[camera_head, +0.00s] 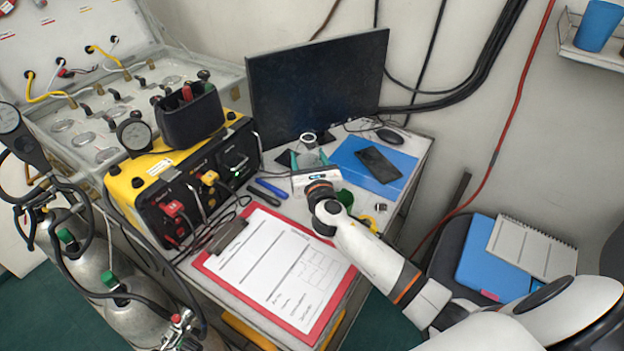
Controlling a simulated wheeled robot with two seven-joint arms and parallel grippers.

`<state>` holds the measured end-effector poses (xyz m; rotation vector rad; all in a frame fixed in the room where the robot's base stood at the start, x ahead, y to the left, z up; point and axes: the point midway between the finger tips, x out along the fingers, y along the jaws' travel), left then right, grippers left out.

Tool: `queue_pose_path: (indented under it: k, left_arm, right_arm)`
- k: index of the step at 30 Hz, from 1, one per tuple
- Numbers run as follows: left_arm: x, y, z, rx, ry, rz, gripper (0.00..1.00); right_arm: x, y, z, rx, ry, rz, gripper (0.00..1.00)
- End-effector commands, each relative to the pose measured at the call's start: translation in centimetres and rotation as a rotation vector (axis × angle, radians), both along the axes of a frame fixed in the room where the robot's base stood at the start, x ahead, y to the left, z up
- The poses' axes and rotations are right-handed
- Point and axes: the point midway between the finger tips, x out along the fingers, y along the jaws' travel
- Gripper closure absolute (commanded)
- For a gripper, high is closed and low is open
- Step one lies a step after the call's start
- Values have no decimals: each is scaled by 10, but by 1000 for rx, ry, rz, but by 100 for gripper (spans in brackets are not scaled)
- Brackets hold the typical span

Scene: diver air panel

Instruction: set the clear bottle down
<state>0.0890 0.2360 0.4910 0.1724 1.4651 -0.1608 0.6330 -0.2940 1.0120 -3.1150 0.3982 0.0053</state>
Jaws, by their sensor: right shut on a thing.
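My right arm comes in from the lower right and reaches over the desk. My right gripper (309,159) has its teal fingertips shut on a small clear bottle (308,142), in front of the monitor. The bottle's pale round top shows above the fingertips; its lower part is hidden by the gripper body. I cannot tell whether the bottle touches the desk. My left gripper is not in view.
The black monitor (318,85) stands behind. A blue folder with a phone (378,164) lies to the right. A green cup (345,198) is beside my wrist. A red clipboard (337,301) covers the front. The yellow-black unit (167,212) and pens are left.

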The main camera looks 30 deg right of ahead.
Motion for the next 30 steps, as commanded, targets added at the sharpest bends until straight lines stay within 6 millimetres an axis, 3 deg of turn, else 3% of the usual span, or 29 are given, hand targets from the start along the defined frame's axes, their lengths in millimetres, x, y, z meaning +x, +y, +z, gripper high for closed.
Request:
queue_pose_path:
  k: [11,23,24,28,30]
  left_arm:
    - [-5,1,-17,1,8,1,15]
    - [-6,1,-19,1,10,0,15]
    - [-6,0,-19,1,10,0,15]
    - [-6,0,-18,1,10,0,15]
    - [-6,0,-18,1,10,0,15]
  right_arm:
    - [0,0,-43,0,-1,-1,71]
    - [0,0,-48,0,-2,1,71]
    - [0,0,-48,0,-1,1,41]
    - [0,0,-47,0,-1,1,21]
    - [0,0,-47,0,-2,1,21]
